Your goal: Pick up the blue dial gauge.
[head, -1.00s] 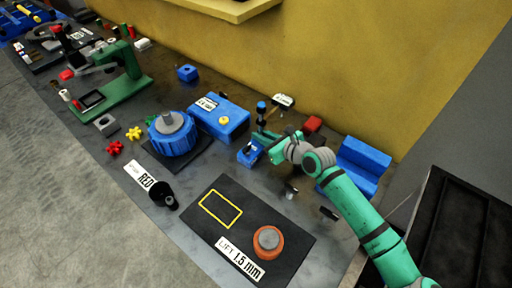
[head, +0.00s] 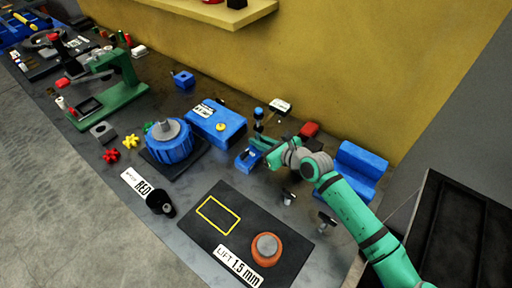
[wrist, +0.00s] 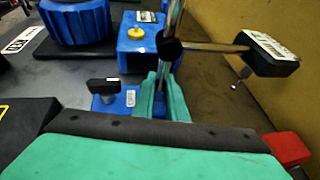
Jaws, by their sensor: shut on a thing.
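The blue dial gauge (head: 247,160) stands on the bench as a blue base with an upright post. In the wrist view its blue base (wrist: 113,103) has a black knob. A black clamp on the silver post carries a silver rod to a dark head with a white face (wrist: 270,53), reaching right. My gripper (head: 263,147) is at the post, just above the base. In the wrist view the green fingers (wrist: 163,98) are shut on the post below the clamp. The base's underside is hidden, and I see no clear gap under it.
A blue box with a yellow button (head: 217,123) stands left of the gauge. A red block (head: 309,129) and a blue angled block (head: 358,170) stand near the yellow wall. A dark mat (head: 240,215) with an orange-based knob (head: 267,249) lies in front.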

